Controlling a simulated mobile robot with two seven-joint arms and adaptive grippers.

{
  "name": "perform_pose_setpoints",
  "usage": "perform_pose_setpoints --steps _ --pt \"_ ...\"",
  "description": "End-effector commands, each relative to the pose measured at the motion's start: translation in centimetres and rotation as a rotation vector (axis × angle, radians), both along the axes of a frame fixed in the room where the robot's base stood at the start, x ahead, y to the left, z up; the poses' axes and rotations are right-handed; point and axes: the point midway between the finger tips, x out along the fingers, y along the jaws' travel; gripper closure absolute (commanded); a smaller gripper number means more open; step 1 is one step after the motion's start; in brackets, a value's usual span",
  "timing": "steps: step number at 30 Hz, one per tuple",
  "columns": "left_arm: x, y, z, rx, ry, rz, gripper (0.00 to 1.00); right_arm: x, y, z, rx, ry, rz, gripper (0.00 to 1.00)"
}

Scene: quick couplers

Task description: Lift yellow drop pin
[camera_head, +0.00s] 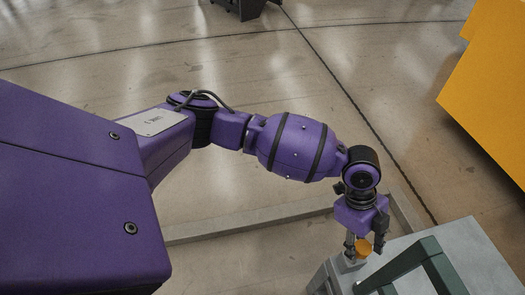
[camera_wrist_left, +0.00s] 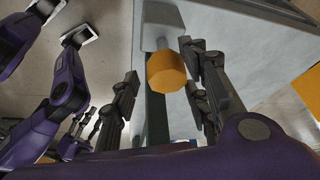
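The yellow drop pin (camera_wrist_left: 166,72) has a round yellow head and sits at the end of a grey-green frame (camera_wrist_left: 155,118). In the head view its head (camera_head: 363,248) shows just below my left gripper (camera_head: 364,244), which points down at it. In the left wrist view my left gripper (camera_wrist_left: 158,85) is open, with dark fingers on both sides of the yellow head. A gap shows on the left side; the right fingers look close to the head, and I cannot tell whether they touch.
A pale grey block (camera_head: 468,245) lies under the dark green frame bar (camera_head: 404,262) at the lower right. A large yellow-orange body (camera_head: 492,90) stands at the right. Open concrete floor (camera_head: 300,90) lies behind my arm. Purple parts of mine show at left in the wrist view.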

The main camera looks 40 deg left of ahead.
Motion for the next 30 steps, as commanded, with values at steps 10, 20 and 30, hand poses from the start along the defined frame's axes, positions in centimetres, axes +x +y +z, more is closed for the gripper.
perform_pose_setpoints --steps 10,20,30 --pt "0.4 0.0 0.5 -0.003 -0.01 0.001 0.55 1.0 0.1 0.2 0.003 -0.015 -0.003 0.6" --pt "1.0 2.2 5.8 -0.002 -0.013 0.001 0.55 0.6 0.1 0.1 0.002 -0.011 0.0 0.6" --pt "1.3 4.1 10.8 -0.004 -0.009 0.0 0.55 0.6 0.1 0.1 0.001 -0.009 0.001 0.6"
